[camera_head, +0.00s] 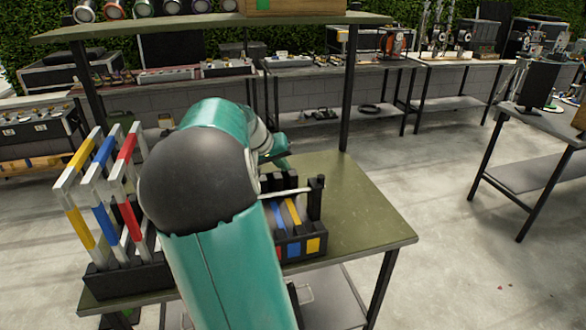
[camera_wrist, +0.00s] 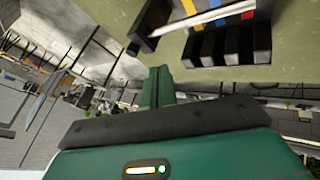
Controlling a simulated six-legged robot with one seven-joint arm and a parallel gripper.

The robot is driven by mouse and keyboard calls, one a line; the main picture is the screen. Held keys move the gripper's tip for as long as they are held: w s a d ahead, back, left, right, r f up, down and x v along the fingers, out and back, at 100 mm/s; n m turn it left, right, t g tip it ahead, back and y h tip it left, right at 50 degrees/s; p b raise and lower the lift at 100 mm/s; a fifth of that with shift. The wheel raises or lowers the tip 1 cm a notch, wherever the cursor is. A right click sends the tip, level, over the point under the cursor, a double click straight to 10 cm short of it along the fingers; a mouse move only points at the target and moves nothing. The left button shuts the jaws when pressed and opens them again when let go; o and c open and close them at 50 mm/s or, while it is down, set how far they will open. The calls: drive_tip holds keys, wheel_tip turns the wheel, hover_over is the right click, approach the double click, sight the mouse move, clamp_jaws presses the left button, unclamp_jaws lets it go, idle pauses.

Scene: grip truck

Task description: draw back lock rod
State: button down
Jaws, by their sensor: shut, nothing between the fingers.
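The lock rod (camera_head: 289,192) is a thin pale bar. It runs across the top of a black rack (camera_head: 317,209) with coloured slots, and its right end meets a black post. The rod also shows at the top of the wrist view (camera_wrist: 207,18), above the rack's black blocks (camera_wrist: 230,45). My gripper (camera_wrist: 158,75) is shut and empty, apart from the rod. In the head view my gripper (camera_head: 277,152) shows above and behind the rack. My arm hides the left part of the rack and the rod's left end.
The rack stands on a green-topped table (camera_head: 365,220), bare to its right. Striped yellow, blue and red frames (camera_head: 128,190) stand in a black base (camera_head: 130,279) at the left. An upper shelf (camera_head: 200,24) on posts spans behind. Other workbenches (camera_head: 440,64) line the hedge.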

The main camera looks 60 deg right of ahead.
approach(309, 188)
drive_tip(key=d+f, duration=0.1)
drive_tip(key=w+d+f, duration=0.1)
drive_tip(key=d+f, duration=0.1)
drive_tip(key=shift+w+d+f, duration=0.1)
drive_tip(key=shift+w+d, duration=0.05)
drive_tip(key=shift+w, duration=0.15)
drive_tip(key=s+d, duration=0.2)
drive_tip(key=s, duration=0.1)
drive_tip(key=shift+f, duration=0.15)
drive_tip(key=shift+d, duration=0.25)
drive_tip(key=shift+s, duration=0.15)
drive_tip(key=s+d, duration=1.2)
drive_tip(key=shift+s, duration=0.15)
